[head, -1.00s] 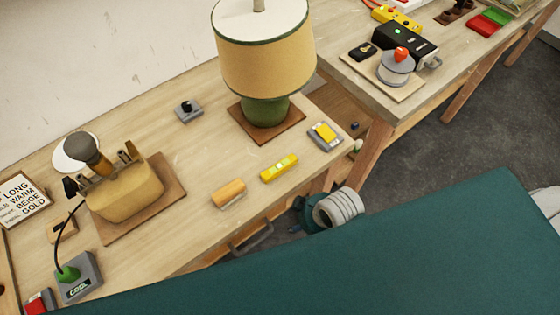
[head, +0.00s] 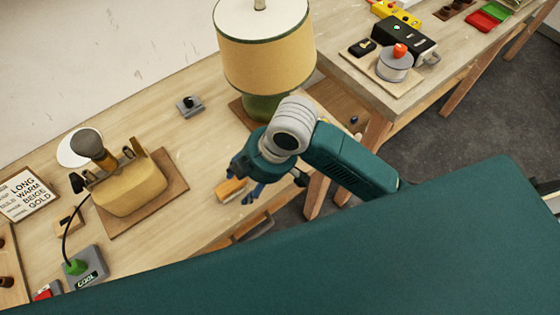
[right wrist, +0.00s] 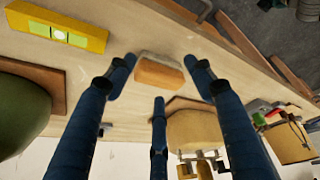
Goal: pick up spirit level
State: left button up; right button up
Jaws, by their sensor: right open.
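The spirit level (right wrist: 58,28), a yellow bar with a pale green vial, lies on the wooden bench at the upper left of the right wrist view. In the head view my right arm hides it. My right gripper (head: 247,190) is open and empty above the bench's front edge. In the right wrist view its spread blue fingers (right wrist: 160,80) point toward an orange-tan wooden block (right wrist: 160,72), with the level off to the left. The block also shows in the head view (head: 231,189), beside the fingers. My left gripper is not in view.
A lamp with a tan shade (head: 264,55) and green base stands just behind my right wrist. A tan rounded unit on a board (head: 178,190) stands to the left. A small grey switch block (head: 190,107) sits farther back. A second bench (head: 400,95) is at the right.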

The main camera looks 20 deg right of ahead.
jog(key=w+d+r+n+g+h, duration=0.2)
jog(key=w+d+r+n+h, duration=0.25)
jog(key=w+d+n, duration=0.35)
jog(key=shift+m+y, duration=0.25)
jog(key=shift+m, duration=0.45)
jog(key=f, duration=0.2)
jog(key=s+d+f, duration=0.1)
jog(key=f, duration=0.1)
jog(key=shift+f+p, duration=0.1)
jog(key=shift+p, duration=0.25)
jog(key=f, duration=0.2)
jog(key=d+f+p, duration=0.1)
jog(key=f, duration=0.1)
jog(key=shift+f, duration=0.4)
jog(key=shift+a+f+p, duration=0.1)
jog(key=shift+f+p, duration=0.2)
jog(key=shift+f, duration=0.2)
jog(key=c, duration=1.3)
